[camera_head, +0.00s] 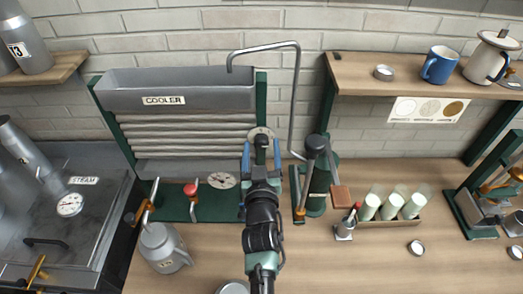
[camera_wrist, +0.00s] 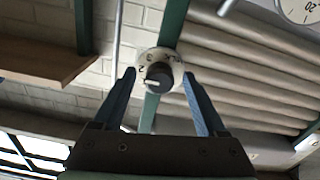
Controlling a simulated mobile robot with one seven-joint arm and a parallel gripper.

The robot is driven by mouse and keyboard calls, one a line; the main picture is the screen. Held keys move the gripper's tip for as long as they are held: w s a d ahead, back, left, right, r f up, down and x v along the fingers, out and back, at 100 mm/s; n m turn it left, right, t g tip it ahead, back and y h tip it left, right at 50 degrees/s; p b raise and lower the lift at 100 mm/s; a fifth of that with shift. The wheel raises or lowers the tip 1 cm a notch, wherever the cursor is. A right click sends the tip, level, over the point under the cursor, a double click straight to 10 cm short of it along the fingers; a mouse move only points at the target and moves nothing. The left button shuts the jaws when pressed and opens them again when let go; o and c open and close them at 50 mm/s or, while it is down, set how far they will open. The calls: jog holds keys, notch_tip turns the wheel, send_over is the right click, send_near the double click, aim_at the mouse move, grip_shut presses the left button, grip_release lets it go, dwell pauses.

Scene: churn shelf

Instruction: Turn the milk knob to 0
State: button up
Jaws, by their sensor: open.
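The milk knob (camera_wrist: 160,74) is a dark round knob with a white pointer line, on a pale round dial plate (camera_wrist: 144,58) with numerals. In the wrist view the line points left, near a numeral that looks like 2; no 0 can be read. The dial plate also shows in the head view (camera_head: 268,131) on the green post at the cooler's right side. My gripper (camera_wrist: 158,76) is open, with one blue finger on each side of the knob. Gaps show between fingers and knob in the wrist view. In the head view my gripper (camera_head: 262,150) partly covers the knob.
The ribbed cooler (camera_head: 185,130) is left of the knob, with a gauge (camera_head: 223,180) and a red-handled valve (camera_head: 191,189) below. A bent metal pipe (camera_head: 297,90) runs close on the right. A wooden shelf (camera_head: 350,75) holds mugs; cups in a rack (camera_head: 395,218) stand below.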

grip_shut()
dwell(0.4)
jog(key=shift+n, duration=0.3)
jog(key=n, duration=0.3)
jog(key=shift+n, duration=0.3)
jog(key=n, duration=0.4)
jog(key=shift+d, duration=0.1)
jog(key=n, duration=0.9)
jog(key=shift+r+n, duration=0.1)
jog(key=shift+n, duration=0.2)
